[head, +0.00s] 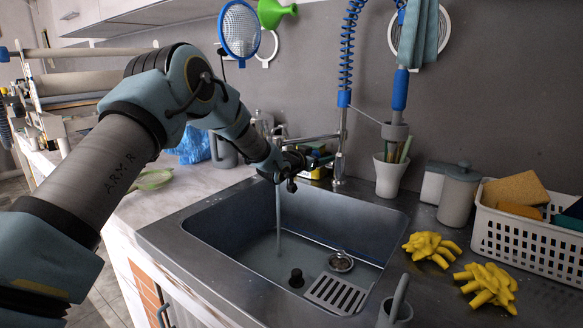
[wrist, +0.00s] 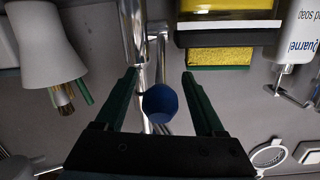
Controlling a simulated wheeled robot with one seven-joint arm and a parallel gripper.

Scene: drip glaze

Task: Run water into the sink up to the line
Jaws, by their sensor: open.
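The steel sink (head: 215,222) fills the middle of the head view. A thin stream of water (head: 278,215) falls into it from near the tap (head: 310,139). A sheen lies over the basin floor; the water depth and any fill line are hard to tell. A round metal drain fitting (head: 340,261) and a small dark plug-like piece (head: 296,278) show in the basin. My gripper (head: 291,184) is over the back of the sink at the tap. In the wrist view its green fingers (wrist: 160,85) are open, with a blue round knob (wrist: 160,103) between them, contact unclear.
A grey slotted plate (head: 337,294) is at the sink's front right. Yellow gloves (head: 431,248), a white basket (head: 525,235) and a grey dispenser (head: 459,196) stand to the right. A brush cup (head: 389,178) and blue spring hose (head: 347,50) are behind.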

